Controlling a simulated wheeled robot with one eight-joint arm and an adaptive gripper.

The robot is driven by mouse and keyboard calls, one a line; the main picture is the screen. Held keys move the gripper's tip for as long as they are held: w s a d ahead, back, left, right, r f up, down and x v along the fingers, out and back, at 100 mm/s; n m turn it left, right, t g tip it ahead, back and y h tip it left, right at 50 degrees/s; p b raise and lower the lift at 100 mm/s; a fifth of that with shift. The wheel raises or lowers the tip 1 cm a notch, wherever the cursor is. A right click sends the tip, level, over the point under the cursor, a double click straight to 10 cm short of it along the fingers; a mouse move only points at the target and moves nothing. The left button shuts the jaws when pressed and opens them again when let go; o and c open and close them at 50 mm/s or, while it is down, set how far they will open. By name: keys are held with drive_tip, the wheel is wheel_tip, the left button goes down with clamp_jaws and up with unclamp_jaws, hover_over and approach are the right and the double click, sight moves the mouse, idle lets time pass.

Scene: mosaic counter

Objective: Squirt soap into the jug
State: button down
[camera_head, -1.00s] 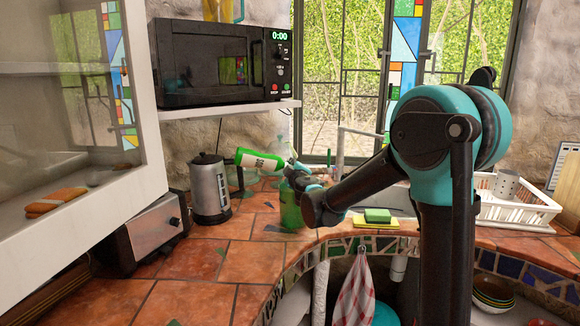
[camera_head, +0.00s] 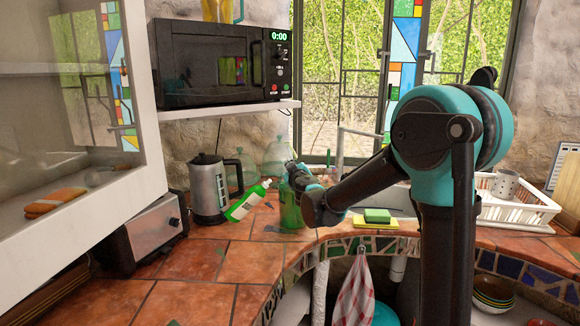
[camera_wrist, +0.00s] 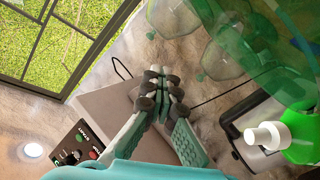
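The green soap bottle (camera_head: 246,204) with a white cap is strongly tilted, its cap end up and to the right, between the kettle and the green glass jug. I cannot tell whether it is in the air or touches the counter. In the wrist view its white nozzle (camera_wrist: 265,135) is at lower right, apart from my fingers. The see-through green jug (camera_head: 290,212) stands on the counter below my gripper (camera_head: 291,168). In the wrist view my gripper (camera_wrist: 161,88) has its fingers together with nothing seen between them.
A steel kettle (camera_head: 208,190) stands left of the bottle, with a toaster (camera_head: 150,232) nearer. Clear glass domes (camera_head: 276,155) stand behind. A microwave (camera_head: 215,65) sits on the shelf above. Sponges (camera_head: 376,217) lie by the sink. The front tiles are clear.

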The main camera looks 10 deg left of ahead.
idle(0.3)
drive_tip(key=w+d+m, duration=0.1)
drive_tip(key=w+m, duration=0.1)
drive_tip(key=w, duration=1)
drive_tip(key=shift+w+f+m, duration=0.3)
drive_tip(key=shift+w+m, duration=0.1)
idle(0.5)
drive_tip(key=shift+d, duration=0.15)
idle(0.7)
wheel_tip(320, 180, up, 3)
drive_tip(key=n, duration=1.3)
drive_tip(key=shift+n, duration=0.4)
